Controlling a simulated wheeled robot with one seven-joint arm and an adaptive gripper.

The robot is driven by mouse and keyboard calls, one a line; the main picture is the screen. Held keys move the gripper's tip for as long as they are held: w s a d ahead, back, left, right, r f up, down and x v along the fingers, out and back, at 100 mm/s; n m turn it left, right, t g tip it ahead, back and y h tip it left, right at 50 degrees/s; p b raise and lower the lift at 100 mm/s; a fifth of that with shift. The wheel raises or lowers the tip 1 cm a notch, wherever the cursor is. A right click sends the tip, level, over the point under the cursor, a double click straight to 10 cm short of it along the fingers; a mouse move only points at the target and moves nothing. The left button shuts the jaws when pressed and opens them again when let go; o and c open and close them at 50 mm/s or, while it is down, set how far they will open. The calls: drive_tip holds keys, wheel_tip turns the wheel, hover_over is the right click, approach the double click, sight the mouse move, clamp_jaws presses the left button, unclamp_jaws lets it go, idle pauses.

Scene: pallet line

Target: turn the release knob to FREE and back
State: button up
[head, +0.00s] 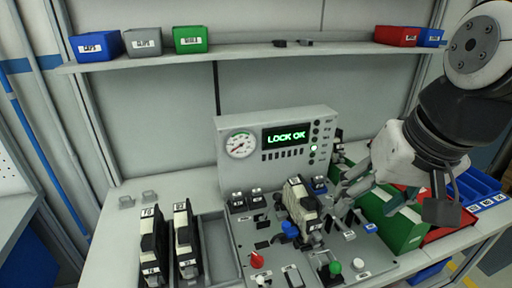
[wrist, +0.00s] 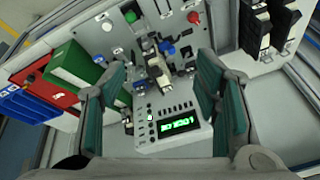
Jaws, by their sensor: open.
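The control panel (head: 238,222) lies flat on the bench with several controls whose labels are too small to read. A red knob (head: 257,260) with a pale pointer is at its front left, and a green knob (head: 335,268) at its front right. I cannot tell which control is the release knob. The red knob (wrist: 194,17) and green knob (wrist: 130,16) also show at the top of the wrist view. A dark and beige module (head: 301,205) stands mid-panel beside a blue knob (head: 290,229). My gripper (head: 345,202) is open and empty, above the panel's right side.
A console (head: 225,150) with a gauge and a display reading "LOCK OK" stands behind the panel. Two labelled modules (head: 152,245) (head: 186,240) stand at left. Green (head: 400,228) and blue bins (head: 480,185) crowd the right. A shelf (head: 245,53) with small bins runs above.

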drive_tip(key=w+a+f+m+g+y+b, duration=0.1)
drive_tip(key=w+a+f+m+g+b, duration=0.3)
drive_tip(key=w+f, duration=0.65)
drive_tip(key=m+g+y+b, duration=0.1)
drive_tip(key=m+g, duration=0.2)
approach(257, 259)
drive_tip(key=x, duration=0.3)
drive_tip(key=w+p+x, duration=0.1)
drive_tip(key=x, duration=0.4)
drive_tip(key=shift+w+d+f, duration=0.2)
drive_tip(key=shift+f, duration=0.4)
drive_tip(key=c, duration=1.1)
